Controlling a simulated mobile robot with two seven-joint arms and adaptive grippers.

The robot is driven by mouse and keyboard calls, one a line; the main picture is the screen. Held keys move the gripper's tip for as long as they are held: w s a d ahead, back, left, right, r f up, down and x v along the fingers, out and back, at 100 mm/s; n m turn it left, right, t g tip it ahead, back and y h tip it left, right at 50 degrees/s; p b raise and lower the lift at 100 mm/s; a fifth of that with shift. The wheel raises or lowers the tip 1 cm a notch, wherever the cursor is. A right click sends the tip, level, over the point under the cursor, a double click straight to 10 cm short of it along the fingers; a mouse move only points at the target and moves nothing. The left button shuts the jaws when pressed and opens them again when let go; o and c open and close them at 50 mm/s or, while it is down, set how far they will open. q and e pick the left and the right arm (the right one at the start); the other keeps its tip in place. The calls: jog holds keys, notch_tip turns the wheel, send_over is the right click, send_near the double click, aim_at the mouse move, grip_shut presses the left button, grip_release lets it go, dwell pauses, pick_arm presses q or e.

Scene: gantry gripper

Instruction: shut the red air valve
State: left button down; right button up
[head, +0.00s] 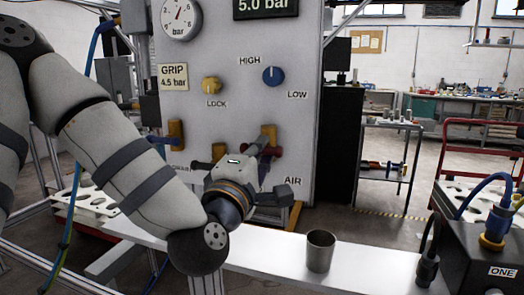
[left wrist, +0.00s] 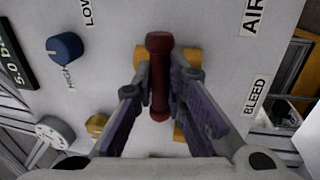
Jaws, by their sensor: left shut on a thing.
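The red air valve's handle (left wrist: 158,78) is a dark red bar with thicker ends in the left wrist view. It lies between my two fingers, in front of a yellow-orange piece on the panel. In the head view part of the red handle (head: 272,151) shows beside my left gripper (head: 250,152), at the lower panel above the AIR label (head: 293,181). My left gripper is shut on the handle. The gripper hides much of the valve in the head view. My right gripper is not in view.
The grey panel (head: 292,90) also carries a blue HIGH/LOW knob (head: 273,76), a yellow LOCK knob (head: 211,86), a gauge (head: 181,18) and another yellow valve part (head: 176,131) at left. A metal cup (head: 320,250) stands on the bench in front. A black box (head: 480,262) with cables is at right.

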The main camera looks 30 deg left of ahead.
pick_arm(q)
jog(key=shift+a+r, duration=0.15)
jog(key=shift+a, duration=0.1)
jog(key=c, duration=1.6)
grip_release()
jog(key=shift+a+f, duration=0.2)
jog(key=shift+d+r, duration=0.1)
jog(key=shift+d, duration=0.1)
